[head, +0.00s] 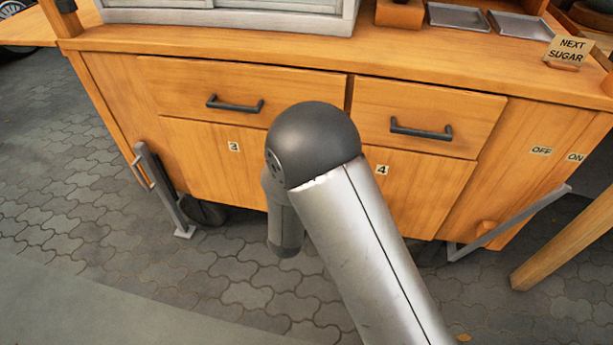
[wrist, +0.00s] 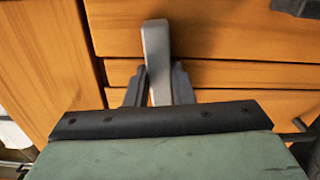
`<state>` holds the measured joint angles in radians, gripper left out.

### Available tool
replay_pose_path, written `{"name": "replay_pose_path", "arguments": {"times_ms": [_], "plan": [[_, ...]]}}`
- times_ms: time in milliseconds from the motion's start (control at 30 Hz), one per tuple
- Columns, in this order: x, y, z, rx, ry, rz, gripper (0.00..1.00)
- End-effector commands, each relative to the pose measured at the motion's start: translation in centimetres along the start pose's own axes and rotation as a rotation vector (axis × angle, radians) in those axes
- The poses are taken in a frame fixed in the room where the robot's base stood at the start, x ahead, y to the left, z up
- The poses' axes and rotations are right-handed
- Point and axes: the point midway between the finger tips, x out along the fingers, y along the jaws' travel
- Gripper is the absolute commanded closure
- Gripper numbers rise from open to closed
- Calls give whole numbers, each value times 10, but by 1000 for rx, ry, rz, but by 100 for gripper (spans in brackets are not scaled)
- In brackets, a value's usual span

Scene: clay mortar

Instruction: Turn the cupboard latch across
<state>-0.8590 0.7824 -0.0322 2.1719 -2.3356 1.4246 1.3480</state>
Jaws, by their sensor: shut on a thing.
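The cupboard (head: 215,170) is an orange wooden front with number labels 3 and 4 below two drawers. In the wrist view, a light grey bar-shaped latch (wrist: 156,38) stands nearly upright in the picture against the wood. My gripper (wrist: 158,80) has its two dark fingers on either side of the latch's lower part and is shut on it. The latch's lower end is hidden behind my gripper's body. In the head view my arm covers the middle of the cupboard, and neither the latch nor my fingers can be seen there.
Two drawers with dark handles (head: 235,104) (head: 421,129) sit above the doors. Grey metal struts stand at the left (head: 165,190) and right (head: 510,222). OFF and ON labels (head: 541,151) are on the right panel. Trays (head: 458,17) and a NEXT SUGAR sign (head: 568,50) stand on top. Paved floor is open at left.

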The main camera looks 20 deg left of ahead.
Motion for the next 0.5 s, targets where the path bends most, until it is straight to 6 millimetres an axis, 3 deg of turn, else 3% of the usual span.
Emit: {"name": "replay_pose_path", "arguments": {"times_ms": [500], "plan": [[0, -1, 0, 121, 1, 0, 100]]}}
